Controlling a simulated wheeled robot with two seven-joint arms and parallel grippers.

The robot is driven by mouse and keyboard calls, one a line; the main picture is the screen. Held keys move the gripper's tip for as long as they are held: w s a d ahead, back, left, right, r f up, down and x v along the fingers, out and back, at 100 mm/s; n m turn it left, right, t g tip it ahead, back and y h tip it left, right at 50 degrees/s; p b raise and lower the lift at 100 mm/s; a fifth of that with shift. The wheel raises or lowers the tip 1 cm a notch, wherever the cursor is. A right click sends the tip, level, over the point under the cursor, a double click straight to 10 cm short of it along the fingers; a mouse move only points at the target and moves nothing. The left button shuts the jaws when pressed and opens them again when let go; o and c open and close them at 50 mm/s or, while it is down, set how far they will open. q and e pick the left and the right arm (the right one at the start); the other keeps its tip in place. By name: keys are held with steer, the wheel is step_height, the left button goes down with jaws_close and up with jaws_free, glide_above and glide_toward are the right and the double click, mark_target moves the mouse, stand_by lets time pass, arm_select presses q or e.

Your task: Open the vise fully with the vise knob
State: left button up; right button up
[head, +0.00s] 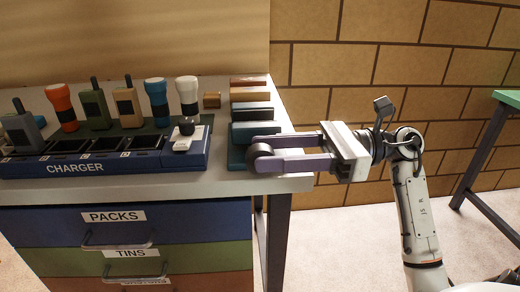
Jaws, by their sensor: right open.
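I cannot pick out a vise or its knob for certain in the head view. My right gripper (259,152) comes in from the right, over the front right corner of the bench. Its two purple fingers point left and are open, with nothing visibly held. The fingertips overlap a teal block-like thing (254,129) and hide part of it; I cannot tell whether they touch it. My left gripper is out of view.
The grey bench top (225,182) holds several torches and radios behind the charger. A small brown block (212,100) and a row of coloured blocks (250,94) lie to the right. Labelled drawers (120,222) are below. A green-topped table (508,97) stands far right.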

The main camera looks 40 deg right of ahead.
steer(key=shift+x, duration=0.85)
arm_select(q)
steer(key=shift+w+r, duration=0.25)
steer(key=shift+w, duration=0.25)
arm_select(e)
steer(key=shift+w+a, duration=0.15)
steer(key=shift+a, duration=0.05)
steer(key=shift+c, duration=0.3)
steer(key=c, duration=1)
